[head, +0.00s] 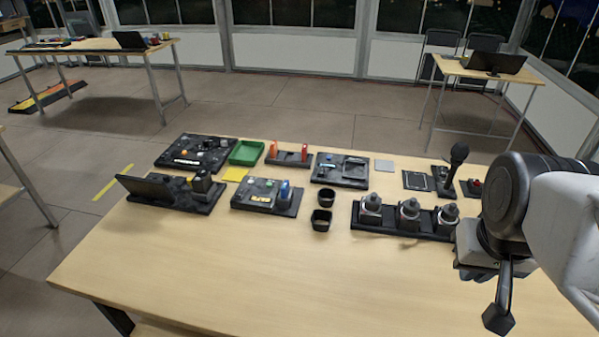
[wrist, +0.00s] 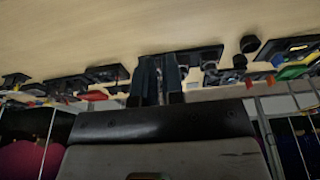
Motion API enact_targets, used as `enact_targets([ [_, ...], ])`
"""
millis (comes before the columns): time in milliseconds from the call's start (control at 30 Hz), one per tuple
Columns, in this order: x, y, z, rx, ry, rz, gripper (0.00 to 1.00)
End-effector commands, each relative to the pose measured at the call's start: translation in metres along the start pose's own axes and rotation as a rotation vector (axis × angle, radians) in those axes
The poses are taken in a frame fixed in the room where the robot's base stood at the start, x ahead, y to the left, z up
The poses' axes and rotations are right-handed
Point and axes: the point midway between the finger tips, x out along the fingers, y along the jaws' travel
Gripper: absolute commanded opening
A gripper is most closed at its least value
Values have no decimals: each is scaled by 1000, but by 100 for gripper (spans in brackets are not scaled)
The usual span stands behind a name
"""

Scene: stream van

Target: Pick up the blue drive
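A small upright blue piece, which looks like the blue drive (head: 284,190), stands at the right end of a dark board (head: 252,201) near the middle of the table. My gripper (head: 498,318) is at the right of the head view, over the table's right front part, well apart from the blue piece. I cannot make out the blue piece in the wrist view.
Two black cups (head: 321,219) stand right of the blue piece's board. A black rack with several grey-topped pieces (head: 409,211) lies between them and my arm. A green tray (head: 246,152) and a microphone-like stand (head: 457,155) are farther back. The table's front (head: 230,285) is clear.

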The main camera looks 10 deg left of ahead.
Motion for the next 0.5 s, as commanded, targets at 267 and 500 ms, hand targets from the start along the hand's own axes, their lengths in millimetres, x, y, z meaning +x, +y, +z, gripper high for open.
enact_targets([
  [267,0,0,0,0,0,0,47],
  [500,0,0,0,-2,0,1,47],
])
